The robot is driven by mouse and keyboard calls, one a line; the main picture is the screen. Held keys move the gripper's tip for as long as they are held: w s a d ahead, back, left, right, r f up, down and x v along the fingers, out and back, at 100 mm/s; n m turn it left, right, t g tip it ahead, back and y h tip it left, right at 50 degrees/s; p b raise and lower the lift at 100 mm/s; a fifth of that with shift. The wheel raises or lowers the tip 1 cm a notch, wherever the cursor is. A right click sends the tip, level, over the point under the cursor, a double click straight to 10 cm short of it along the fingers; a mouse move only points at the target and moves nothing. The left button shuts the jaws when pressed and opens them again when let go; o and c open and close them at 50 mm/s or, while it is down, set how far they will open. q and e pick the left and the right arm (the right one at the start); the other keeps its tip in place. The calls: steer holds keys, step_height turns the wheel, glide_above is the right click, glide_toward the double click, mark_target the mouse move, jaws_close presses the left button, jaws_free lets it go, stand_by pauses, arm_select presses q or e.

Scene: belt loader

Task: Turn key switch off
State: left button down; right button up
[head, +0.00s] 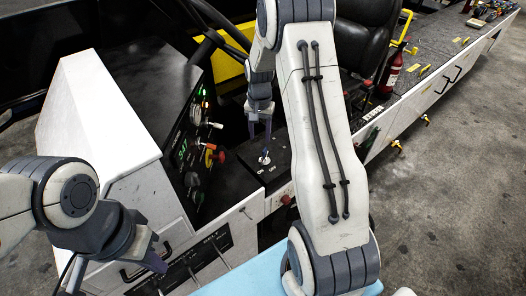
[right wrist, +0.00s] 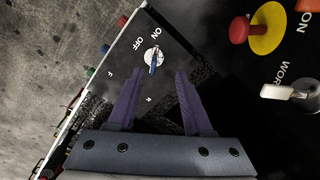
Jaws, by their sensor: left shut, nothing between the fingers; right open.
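The key switch (head: 264,160) is a round silver lock on a dark panel beside the console, with ON and OFF printed next to it. In the right wrist view, the switch (right wrist: 154,56) has a blue key standing in it. Which mark the key points at is hard to tell. My right gripper (head: 265,122) points down over the switch. In the right wrist view, its open fingers (right wrist: 158,76) lie either side of the key's line, apart from it, with nothing between them. My left gripper (head: 152,262) is shut and empty at the lower left, by the belt panel.
The console (head: 185,110) with lit buttons and knobs stands left of the switch. A black seat (head: 362,38) and a fire extinguisher (head: 391,72) are behind my right arm.

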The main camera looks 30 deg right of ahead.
mark_target(264, 150)
steer(key=shift+w+d+f+m, duration=0.3)
steer(key=shift+d+f, duration=0.15)
steer(key=shift+d, duration=0.1)
steer(key=shift+w+d+f+m, duration=0.15)
steer(key=shift+d+f+m, duration=0.2)
steer(key=shift+d, duration=0.2)
steer(key=shift+f, duration=0.45)
step_height(264, 150, down, 8)
steer(key=p, duration=0.3)
steer(key=shift+f, duration=0.8)
steer(key=shift+d, duration=0.1)
jaws_close()
